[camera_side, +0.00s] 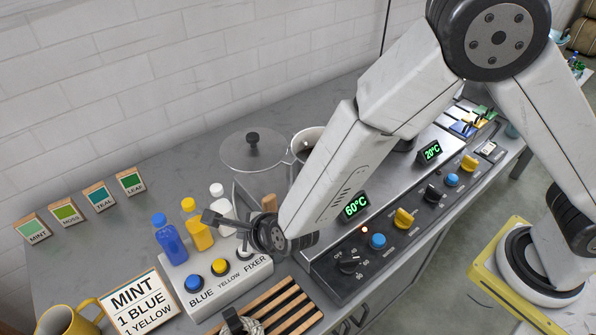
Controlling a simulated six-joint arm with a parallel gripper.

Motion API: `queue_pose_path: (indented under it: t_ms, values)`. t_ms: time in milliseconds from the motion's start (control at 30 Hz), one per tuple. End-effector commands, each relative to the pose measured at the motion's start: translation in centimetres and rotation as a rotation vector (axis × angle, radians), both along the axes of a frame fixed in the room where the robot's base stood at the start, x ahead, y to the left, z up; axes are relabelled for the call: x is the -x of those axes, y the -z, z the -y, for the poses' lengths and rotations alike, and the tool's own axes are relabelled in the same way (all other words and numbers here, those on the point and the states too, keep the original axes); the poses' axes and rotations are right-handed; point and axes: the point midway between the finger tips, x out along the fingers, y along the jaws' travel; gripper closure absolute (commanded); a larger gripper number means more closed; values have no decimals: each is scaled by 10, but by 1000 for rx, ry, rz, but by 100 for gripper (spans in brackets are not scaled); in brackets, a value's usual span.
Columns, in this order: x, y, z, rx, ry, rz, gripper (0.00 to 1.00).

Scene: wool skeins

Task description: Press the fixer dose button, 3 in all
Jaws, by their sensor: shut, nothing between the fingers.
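The dose box (222,289) stands on the grey counter with a blue button (194,283), a yellow button (220,267) and a pale fixer button (244,254), labelled BLUE, YELLOW and FIXER. My gripper (242,241) is shut and empty, right over the fixer button. My dark gripper parts partly hide that button, so I cannot tell whether the fingertips touch it or whether it is pressed down. No count of presses shows.
Blue (170,241), yellow (197,226) and white (220,203) bottles stand behind the box. A MINT card (140,304) and a yellow mug (67,321) are at the front left. A wooden rack (284,308) lies in front. The heater panel (400,232) is to the right.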

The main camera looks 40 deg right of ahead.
Motion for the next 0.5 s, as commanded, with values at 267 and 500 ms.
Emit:
queue_pose_path:
  t_ms: [267, 500]
  values:
    - [0, -20, 0, -2, 1, 1, 100]
    - [0, -27, 0, -1, 1, 0, 100]
